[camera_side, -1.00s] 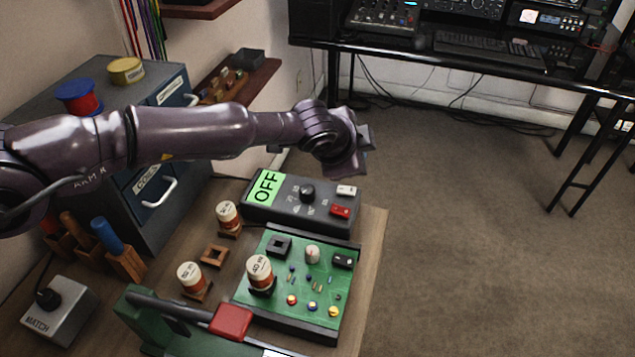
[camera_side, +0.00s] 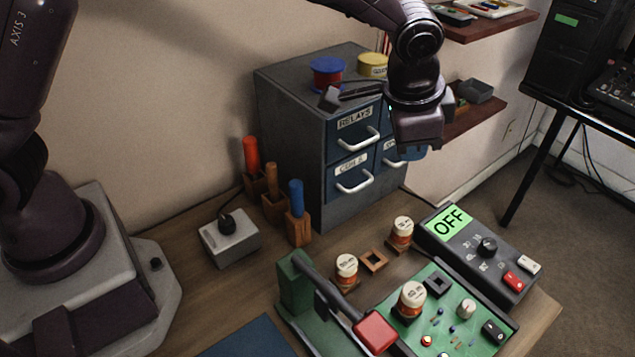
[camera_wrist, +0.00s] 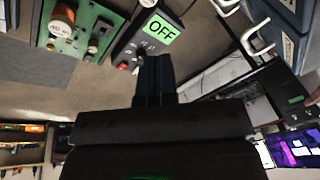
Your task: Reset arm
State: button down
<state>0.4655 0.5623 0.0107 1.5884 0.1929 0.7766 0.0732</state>
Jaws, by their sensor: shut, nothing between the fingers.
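My gripper hangs in front of the right part of the grey drawer cabinet in the side view, its housing pointing down and its fingertips hard to make out. In the wrist view my gripper (camera_wrist: 154,65) shows its two dark fingers together with nothing between them. The tuner box (camera_side: 480,250) with a green OFF display lies below and right of it, apart from it. The box also shows in the wrist view (camera_wrist: 135,50).
The cabinet (camera_side: 318,150) has white drawer handles and spools on top. Wooden holders with coloured handles (camera_side: 297,210), a grey switch box (camera_side: 230,240) and a green lever device with a red grip (camera_side: 374,332) occupy the bench. A wall shelf (camera_side: 475,117) is close behind my gripper.

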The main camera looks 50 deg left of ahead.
jog(key=s+a+r+n+t, duration=0.1)
jog(key=s+a+r+n, duration=0.1)
jog(key=s+a+r, duration=0.2)
jog(key=s+a+r+n, duration=0.3)
jog(key=s+a, duration=0.6)
jog(key=s, duration=0.3)
jog(key=s+a+r+n+t, duration=0.1)
jog(key=s+a+r+n, duration=0.1)
jog(key=s+a+r, duration=0.3)
jog(key=shift+s+a+r+t, duration=0.35)
jog(key=shift+s+a, duration=0.35)
jog(key=shift+s, duration=1.35)
